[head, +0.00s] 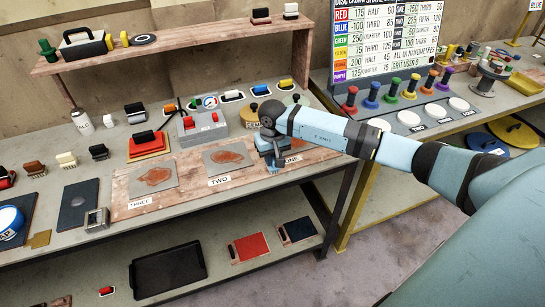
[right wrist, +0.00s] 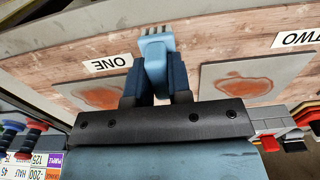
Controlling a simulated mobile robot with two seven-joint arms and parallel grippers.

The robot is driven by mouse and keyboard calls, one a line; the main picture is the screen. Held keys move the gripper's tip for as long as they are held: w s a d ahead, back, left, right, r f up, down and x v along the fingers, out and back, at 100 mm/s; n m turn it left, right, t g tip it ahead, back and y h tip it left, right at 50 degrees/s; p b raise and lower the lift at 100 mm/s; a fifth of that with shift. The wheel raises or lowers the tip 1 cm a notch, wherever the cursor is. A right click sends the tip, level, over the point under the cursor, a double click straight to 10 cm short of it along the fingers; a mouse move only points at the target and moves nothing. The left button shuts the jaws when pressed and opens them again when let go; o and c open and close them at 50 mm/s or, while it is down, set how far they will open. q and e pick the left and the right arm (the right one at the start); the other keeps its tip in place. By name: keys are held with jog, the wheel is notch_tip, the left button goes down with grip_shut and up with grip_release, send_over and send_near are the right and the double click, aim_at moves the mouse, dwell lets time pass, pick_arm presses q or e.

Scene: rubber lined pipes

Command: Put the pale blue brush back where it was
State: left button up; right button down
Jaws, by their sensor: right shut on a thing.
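My right gripper (head: 268,143) is shut on the pale blue brush (head: 272,167), over the wooden board at the label ONE. In the right wrist view the brush (right wrist: 156,62) stands between the two dark fingers (right wrist: 157,84), with its bristle end pointing away from me. The wooden board (head: 190,197) carries grey plates with orange-brown patches, labelled ONE, TWO and THREE. My gripper and arm partly hide the plate at ONE in the head view. Whether the brush touches the board, I cannot tell. My left gripper is not in view.
A row of brushes stands at the left: a brown one (head: 34,172), a white one (head: 66,160) and a black one (head: 98,151). A grey box with red parts (head: 203,122) stands behind the board. A raised shelf (head: 190,42) runs along the back.

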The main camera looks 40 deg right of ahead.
jog(key=shift+f, duration=0.25)
jog(key=c, duration=1.1)
grip_release()
jog(key=shift+r, duration=0.1)
jog(key=shift+o, duration=0.2)
jog(key=shift+r, duration=0.15)
